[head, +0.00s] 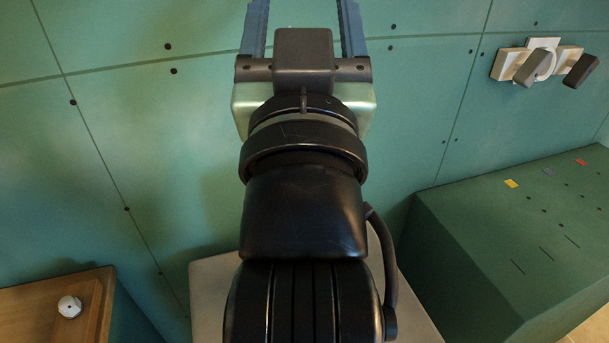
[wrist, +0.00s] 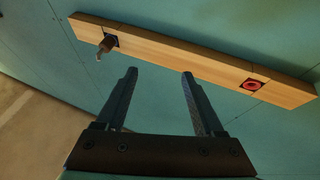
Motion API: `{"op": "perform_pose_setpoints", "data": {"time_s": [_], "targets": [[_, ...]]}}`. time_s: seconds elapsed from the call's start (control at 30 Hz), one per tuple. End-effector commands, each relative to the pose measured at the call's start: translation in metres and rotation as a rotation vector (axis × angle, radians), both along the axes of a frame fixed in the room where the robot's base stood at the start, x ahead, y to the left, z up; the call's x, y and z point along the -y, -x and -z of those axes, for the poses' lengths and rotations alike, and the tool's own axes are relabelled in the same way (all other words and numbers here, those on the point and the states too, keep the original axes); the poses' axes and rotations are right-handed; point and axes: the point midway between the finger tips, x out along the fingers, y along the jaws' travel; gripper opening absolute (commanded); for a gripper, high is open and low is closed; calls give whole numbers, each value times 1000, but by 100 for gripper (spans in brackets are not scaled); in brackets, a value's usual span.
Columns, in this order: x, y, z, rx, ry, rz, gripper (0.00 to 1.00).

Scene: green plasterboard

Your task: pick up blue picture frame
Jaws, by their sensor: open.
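I see no blue picture frame in either view. My gripper (head: 303,12) is at the top of the head view, in front of the green wall, with its two blue-grey fingers apart and their tips cut off by the picture edge. In the wrist view my gripper (wrist: 160,73) is open with nothing between the fingers. Its fingers point toward a wooden rail on the wall. My arm hides the middle of the head view.
The wooden rail (wrist: 185,58) carries a dark peg (wrist: 106,44) and a red round piece (wrist: 252,85). A wooden cabinet (head: 35,307) with a white knob (head: 70,306) stands lower left.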

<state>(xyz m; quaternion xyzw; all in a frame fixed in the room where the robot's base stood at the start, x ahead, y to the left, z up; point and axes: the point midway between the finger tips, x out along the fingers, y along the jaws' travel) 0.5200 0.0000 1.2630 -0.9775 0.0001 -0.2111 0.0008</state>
Motion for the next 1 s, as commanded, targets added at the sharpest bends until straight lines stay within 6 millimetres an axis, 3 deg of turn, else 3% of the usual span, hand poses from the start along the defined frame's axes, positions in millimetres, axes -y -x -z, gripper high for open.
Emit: {"op": "perform_pose_setpoints", "data": {"time_s": [0.03,0.3,0.5,0.63,0.77,0.87,0.9,1.0], "targets": [[0,-5,-23,-31,-2,-1,70],[-1,-32,-52,-213,-28,-4,70],[-3,-55,-58,-397,-88,-1,70],[-6,-70,-47,-565,-169,13,70],[-13,-81,-11,-816,-327,76,70],[-25,-74,51,-1076,-535,225,70],[-29,-66,75,-1155,-614,305,70],[-40,-40,122,-1293,-780,521,70]]}}
